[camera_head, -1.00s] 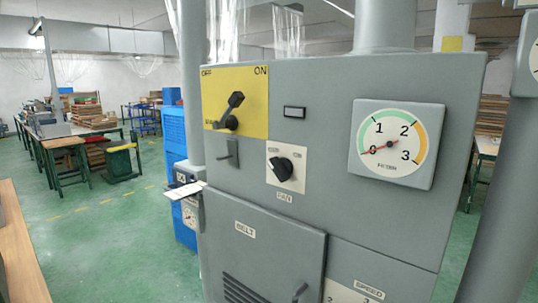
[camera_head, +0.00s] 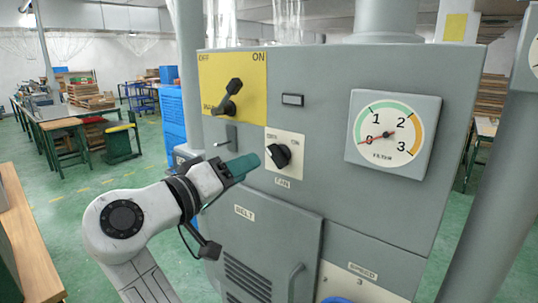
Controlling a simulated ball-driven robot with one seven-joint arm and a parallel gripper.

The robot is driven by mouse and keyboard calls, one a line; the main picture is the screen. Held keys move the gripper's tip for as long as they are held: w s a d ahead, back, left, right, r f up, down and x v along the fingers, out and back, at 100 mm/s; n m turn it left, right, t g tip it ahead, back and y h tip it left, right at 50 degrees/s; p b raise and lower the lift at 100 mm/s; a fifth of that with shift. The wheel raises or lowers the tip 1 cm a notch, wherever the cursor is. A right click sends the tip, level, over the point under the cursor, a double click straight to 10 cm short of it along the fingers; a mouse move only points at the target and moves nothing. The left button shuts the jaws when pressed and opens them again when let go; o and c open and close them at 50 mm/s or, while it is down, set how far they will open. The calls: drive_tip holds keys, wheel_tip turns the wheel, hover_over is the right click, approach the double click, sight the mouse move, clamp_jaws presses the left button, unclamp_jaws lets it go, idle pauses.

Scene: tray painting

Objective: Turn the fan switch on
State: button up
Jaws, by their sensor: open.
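The fan switch (camera_head: 279,156) is a black rotary knob on a cream plate, above the FAN label (camera_head: 282,183) on a grey cabinet (camera_head: 300,215). The plate has small markings at its upper left and upper right; the right one reads ON. I cannot tell clearly which marking the knob points to. My gripper (camera_head: 248,164), teal at its end, comes from the lower left. It is close to the left side of the knob in the picture; whether it touches is unclear. It is open, and its fingers are mostly hidden by their angle.
A black lever (camera_head: 232,92) on a yellow OFF/ON plate is above my gripper. A small metal handle (camera_head: 228,140) sits just below it. A filter gauge (camera_head: 393,136) reads near 0. A wooden bench (camera_head: 22,235) is at left. Open green floor lies behind.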

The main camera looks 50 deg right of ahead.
sight(272, 155)
drive_tip(key=d+p, duration=0.2)
drive_tip(key=d, duration=0.6)
drive_tip(key=shift+w+d, duration=0.15)
drive_tip(key=shift+d, duration=0.1)
clamp_jaws()
